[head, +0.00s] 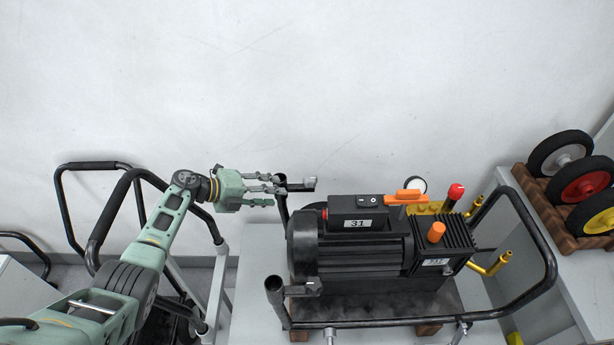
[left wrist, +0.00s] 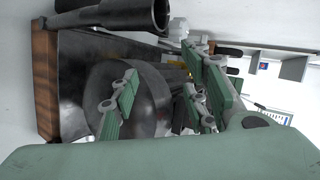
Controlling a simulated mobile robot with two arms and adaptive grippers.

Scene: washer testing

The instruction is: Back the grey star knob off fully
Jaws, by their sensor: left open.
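My left gripper (head: 272,189) comes in from the left, open and empty, its fingers pointing right beside the top of the rear black post (head: 281,182) of the motor cart. In the left wrist view the open fingers (left wrist: 164,97) stand apart in front of the motor's round end (left wrist: 130,85). I cannot surely pick out the grey star knob. Small grey fittings sit at the rear post (head: 309,183), at the front post (head: 310,287) and at the cart's front edge (head: 330,336); their shapes are too small to tell. My right gripper is out of view.
The black motor unit (head: 365,250) labelled 31 carries orange caps (head: 436,232) and a red knob (head: 456,191). Black tube handles (head: 545,262) surround the cart. Wheels (head: 580,182) stand on a wooden rack at right. Plain wall lies behind.

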